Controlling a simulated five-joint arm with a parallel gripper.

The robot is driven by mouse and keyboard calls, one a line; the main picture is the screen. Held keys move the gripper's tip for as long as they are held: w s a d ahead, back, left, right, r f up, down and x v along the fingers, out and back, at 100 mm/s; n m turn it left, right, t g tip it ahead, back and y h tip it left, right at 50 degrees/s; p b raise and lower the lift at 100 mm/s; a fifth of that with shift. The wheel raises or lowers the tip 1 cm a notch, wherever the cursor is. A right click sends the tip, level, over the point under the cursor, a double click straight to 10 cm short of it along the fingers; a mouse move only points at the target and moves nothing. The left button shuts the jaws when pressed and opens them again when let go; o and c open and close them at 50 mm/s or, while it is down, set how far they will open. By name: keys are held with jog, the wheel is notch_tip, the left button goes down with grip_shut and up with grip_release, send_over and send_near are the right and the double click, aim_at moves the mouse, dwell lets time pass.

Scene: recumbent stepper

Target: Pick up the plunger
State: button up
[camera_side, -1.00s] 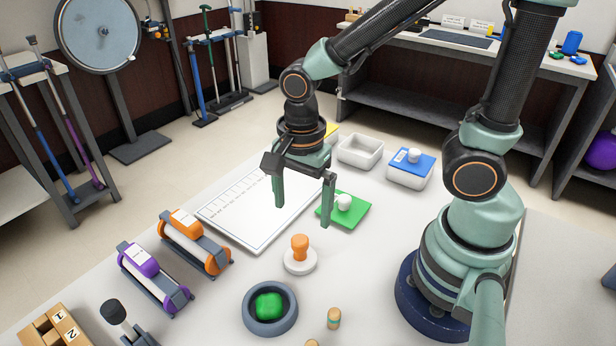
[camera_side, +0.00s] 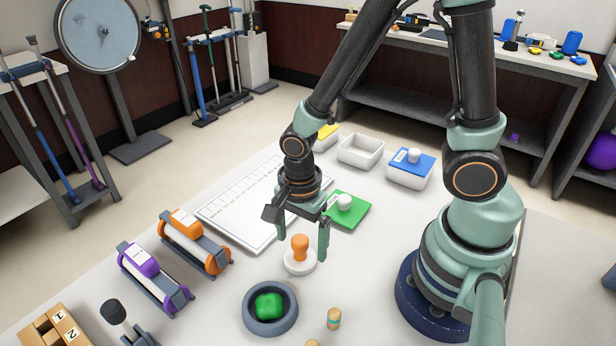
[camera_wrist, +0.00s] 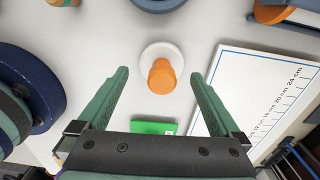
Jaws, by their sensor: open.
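The plunger (camera_side: 300,248) has an orange knobbed handle on a round white base and stands upright on the light table. In the wrist view the plunger (camera_wrist: 161,76) is seen from above, between the two fingers and apart from both. My gripper (camera_side: 302,247) is open and empty, pointing down, with its green fingers spread to either side of the orange handle. It also shows in the wrist view (camera_wrist: 160,74). I cannot tell exactly how far the fingertips are above the table.
A grey bowl (camera_side: 270,324) with a green lump is in front. A green pad (camera_side: 355,211) with a white knob is behind to the right. A measuring board (camera_side: 228,214) and an orange roller (camera_side: 195,243) lie left. A small wooden peg (camera_side: 334,318) stands front right.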

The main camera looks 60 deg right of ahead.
aim_at(299, 250)
jog(key=shift+w+f, duration=0.1)
jog(key=shift+f, duration=1.7)
jog(key=shift+a, duration=0.1)
jog(key=c, duration=1.3)
jog(key=shift+r, duration=0.15)
notch_tip(299, 250, up, 20)
